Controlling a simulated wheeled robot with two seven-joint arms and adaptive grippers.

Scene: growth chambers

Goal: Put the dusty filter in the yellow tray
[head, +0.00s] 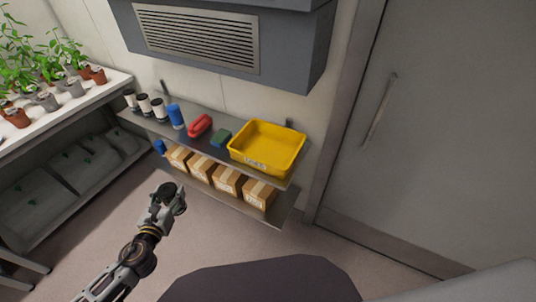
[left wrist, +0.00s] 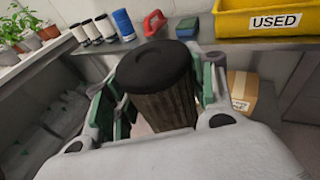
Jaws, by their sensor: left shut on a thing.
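My left gripper (head: 170,196) is shut on the dusty filter (left wrist: 160,85), a dark brown pleated cylinder with a black end cap. In the left wrist view the filter stands between the green-padded fingers of the gripper (left wrist: 160,105). In the head view the filter (head: 176,200) is a small dark shape at the gripper, in front of the shelf and above the floor. The yellow tray (head: 240,153) sits on the upper shelf, right of the gripper and apart from it. It looks empty. Its label reads USED in the left wrist view (left wrist: 227,22). My right gripper is not in view.
The upper shelf (head: 150,124) also holds several white filters with dark ends, a blue cylinder (head: 176,117), a red object (head: 200,125) and a green-blue block (head: 221,138). Cardboard boxes (head: 227,180) fill the lower shelf. A grey vented unit (head: 220,40) hangs above. A plant bench (head: 70,103) stands left.

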